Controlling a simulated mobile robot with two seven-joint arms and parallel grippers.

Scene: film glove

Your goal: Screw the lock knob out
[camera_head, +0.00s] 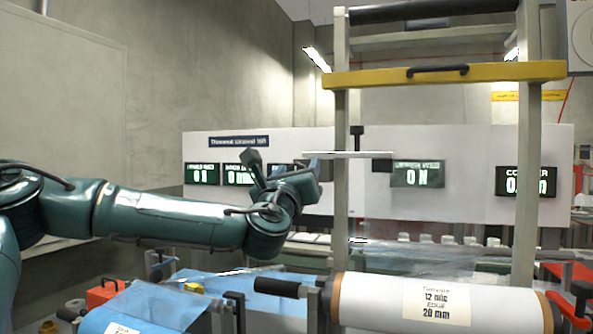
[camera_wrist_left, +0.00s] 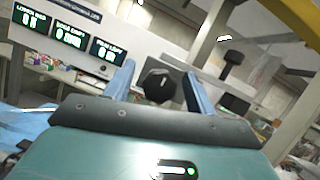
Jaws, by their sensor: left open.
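A black round knob (camera_wrist_left: 160,85) shows in the left wrist view, framed between the two blue fingers of my left gripper (camera_wrist_left: 160,88). The fingers are apart, one on each side of it in the picture; I cannot tell how far beyond the tips it is. In the head view my left gripper (camera_head: 293,172) is raised at the middle, left of the upright frame. I cannot make out that knob there; the gripper may hide it. Another black knob on a stem (camera_head: 357,132) stands above a thin white plate (camera_head: 348,154). My right gripper is out of view.
A grey upright frame (camera_head: 341,200) with a yellow crossbar (camera_head: 445,74) stands right of the gripper. A white panel with lit displays (camera_head: 417,174) is behind. A large film roll (camera_head: 445,304) lies at front right, with blue film (camera_head: 150,302) at front left.

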